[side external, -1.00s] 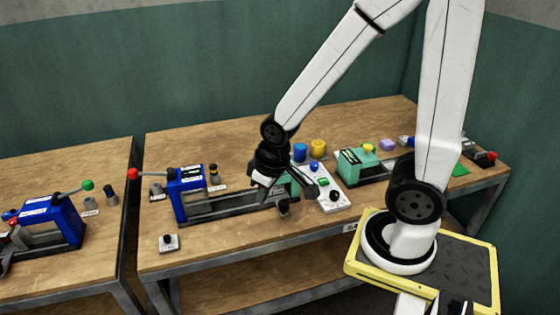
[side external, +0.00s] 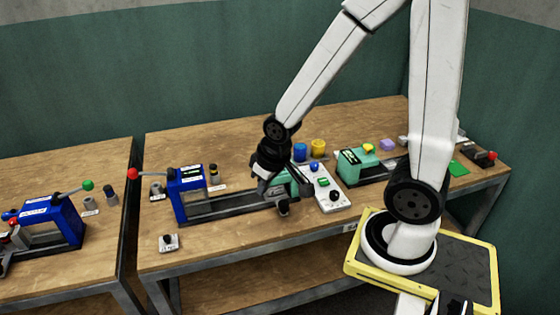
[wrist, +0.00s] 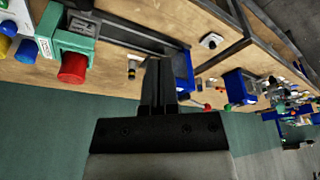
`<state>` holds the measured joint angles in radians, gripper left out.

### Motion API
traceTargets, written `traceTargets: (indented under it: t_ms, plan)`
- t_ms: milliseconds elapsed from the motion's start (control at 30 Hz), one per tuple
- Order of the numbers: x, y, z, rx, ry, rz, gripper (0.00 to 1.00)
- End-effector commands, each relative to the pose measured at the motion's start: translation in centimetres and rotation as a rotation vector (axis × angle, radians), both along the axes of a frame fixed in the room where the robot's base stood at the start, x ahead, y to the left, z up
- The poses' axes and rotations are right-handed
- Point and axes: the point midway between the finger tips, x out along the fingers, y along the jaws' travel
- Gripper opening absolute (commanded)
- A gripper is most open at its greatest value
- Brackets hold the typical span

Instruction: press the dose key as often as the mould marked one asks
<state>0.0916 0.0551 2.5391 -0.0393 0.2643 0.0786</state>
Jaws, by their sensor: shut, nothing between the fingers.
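A white panel (side external: 338,205) holds a blue knob (side external: 314,167), a green button (side external: 323,182) and a black knob (side external: 334,196). A small white box (side external: 168,243) with a dark top stands at the table front. I cannot tell which control is the dose key, and no mould mark is legible. My gripper (side external: 264,190) is left of the panel, over the rail of the blue press (side external: 186,187), and partly hides a teal unit (side external: 286,184). In the wrist view my gripper (wrist: 158,92) is shut and empty, beside the teal unit's red cylinder (wrist: 72,68).
A blue cylinder (side external: 300,152) and a yellow one (side external: 318,149) stand behind the panel. Another teal unit (side external: 357,162) is to its right. A red-tipped lever (side external: 134,174) sticks out from the blue press. A second blue press (side external: 58,222) is on the left table. Front-middle wood is clear.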

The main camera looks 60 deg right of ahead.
Motion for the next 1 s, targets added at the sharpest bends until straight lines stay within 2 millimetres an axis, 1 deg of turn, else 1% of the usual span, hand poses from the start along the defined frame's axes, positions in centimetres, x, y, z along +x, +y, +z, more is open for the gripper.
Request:
traceTargets:
  t_ms: [33, 167, 300, 533, 767, 1000]
  plan:
    - [0.3, -1.0, -0.3, 0.000, -0.011, -0.041, 0.00]
    - [1.3, -3.7, -0.9, 0.002, -0.056, -0.153, 0.00]
    - [2.0, -6.9, -1.7, 0.006, -0.109, -0.279, 0.00]
    - [2.5, -12.3, -2.9, 0.021, -0.202, -0.480, 0.00]
    - [2.0, -17.6, -4.3, 0.047, -0.299, -0.674, 0.00]
    - [0.5, -22.9, -5.7, 0.083, -0.406, -0.869, 0.00]
